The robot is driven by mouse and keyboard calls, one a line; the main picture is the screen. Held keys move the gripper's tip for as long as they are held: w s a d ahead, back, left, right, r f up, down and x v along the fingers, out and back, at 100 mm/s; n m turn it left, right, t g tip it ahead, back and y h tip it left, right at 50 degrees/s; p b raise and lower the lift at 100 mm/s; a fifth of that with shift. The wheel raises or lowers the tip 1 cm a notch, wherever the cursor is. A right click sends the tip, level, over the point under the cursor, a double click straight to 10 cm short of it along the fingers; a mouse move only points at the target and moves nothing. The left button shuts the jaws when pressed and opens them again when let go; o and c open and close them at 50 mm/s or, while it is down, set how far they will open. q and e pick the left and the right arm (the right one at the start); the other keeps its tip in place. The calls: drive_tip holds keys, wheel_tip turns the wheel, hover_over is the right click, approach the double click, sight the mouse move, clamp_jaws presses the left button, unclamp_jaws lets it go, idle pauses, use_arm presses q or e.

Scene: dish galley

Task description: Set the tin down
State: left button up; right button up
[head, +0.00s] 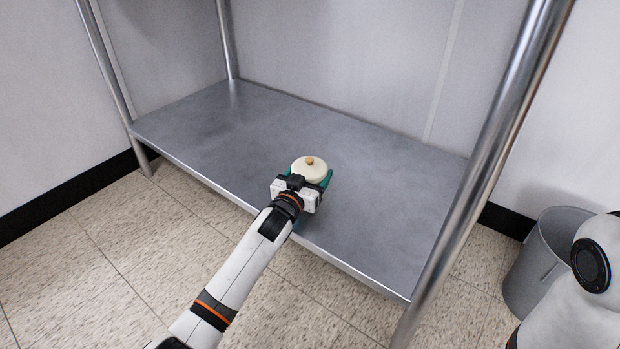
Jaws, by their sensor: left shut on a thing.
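The tin (308,167) shows a round cream lid with a small tan knob on top. It is upright, above the front middle part of the grey metal shelf (390,190). My left gripper (311,176) reaches in from the front and is shut on the tin, with teal fingers at its sides. The gripper hides most of the tin's body and its underside. I cannot tell whether the tin touches the shelf. My right gripper is not in view.
Bare metal shelf surface lies around the tin on all sides. Metal posts stand at the shelf's corners, with a thick one (490,150) at the front right. A grey bin (535,265) stands on the tiled floor at the right. A wall closes off the back.

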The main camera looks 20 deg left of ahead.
use_arm(q)
drive_tip(key=o, duration=1.1)
